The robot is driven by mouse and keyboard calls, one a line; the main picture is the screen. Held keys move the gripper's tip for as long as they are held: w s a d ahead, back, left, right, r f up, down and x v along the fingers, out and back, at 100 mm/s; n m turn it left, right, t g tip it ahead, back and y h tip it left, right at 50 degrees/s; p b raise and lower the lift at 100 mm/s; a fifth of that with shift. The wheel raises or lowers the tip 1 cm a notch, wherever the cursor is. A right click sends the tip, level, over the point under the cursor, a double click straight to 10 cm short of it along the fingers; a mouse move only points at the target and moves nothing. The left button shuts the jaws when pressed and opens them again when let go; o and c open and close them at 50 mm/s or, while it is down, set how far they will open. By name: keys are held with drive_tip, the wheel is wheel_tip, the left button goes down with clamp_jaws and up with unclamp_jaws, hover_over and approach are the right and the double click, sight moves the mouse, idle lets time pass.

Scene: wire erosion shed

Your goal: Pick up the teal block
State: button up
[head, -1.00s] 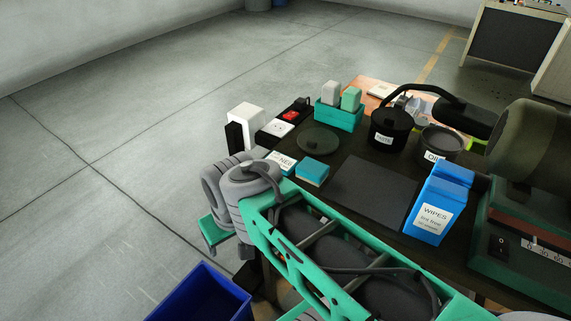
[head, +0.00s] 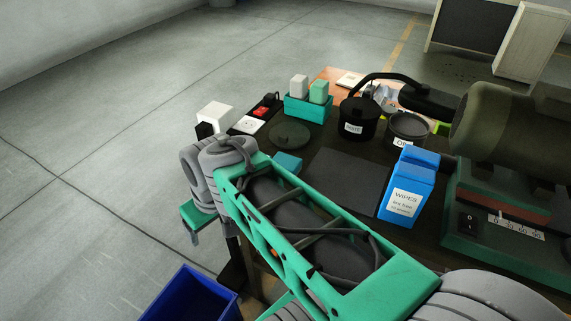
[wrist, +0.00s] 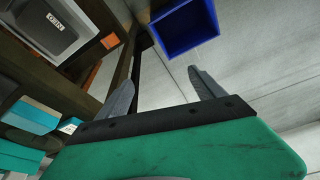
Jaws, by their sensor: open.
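The teal block (head: 287,163) sits on the dark table, and my arm hides its near part in the head view. A teal-blue block that looks like it shows at the left edge of the wrist view (wrist: 36,114). My gripper (wrist: 161,76) is open and empty in the wrist view, its two grey fingers apart over bare floor. In the head view the gripper hangs beyond the table's left edge, to the left of the block and below the tabletop.
A teal holder (head: 307,112) with two upright blocks, a black pot (head: 357,118), a dark mat (head: 345,183) and a blue wipes box (head: 408,190) share the table. A blue bin (head: 190,296) stands on the floor below my gripper. Open floor lies to the left.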

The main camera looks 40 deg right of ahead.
drive_tip(key=w+d+r+n+p, duration=0.15)
drive_tip(key=w+d+r, duration=0.25)
drive_tip(key=d, duration=0.4)
drive_tip(key=n+t+y+p, duration=0.2)
drive_tip(key=p, duration=0.2)
approach(286, 161)
drive_tip(key=x, duration=0.2)
drive_tip(key=shift+w+d+f, duration=0.1)
drive_tip(key=shift+d+f, duration=0.3)
drive_tip(key=shift+f, duration=0.05)
drive_tip(key=x, duration=0.5)
drive_tip(key=p+x, duration=0.1)
drive_tip(key=x, duration=0.1)
drive_tip(key=shift+w+a+f, duration=0.1)
drive_tip(key=shift+w+a, duration=0.1)
drive_tip(key=shift+a, duration=0.25)
drive_tip(key=c, duration=1.7)
drive_tip(key=shift+o, duration=0.2)
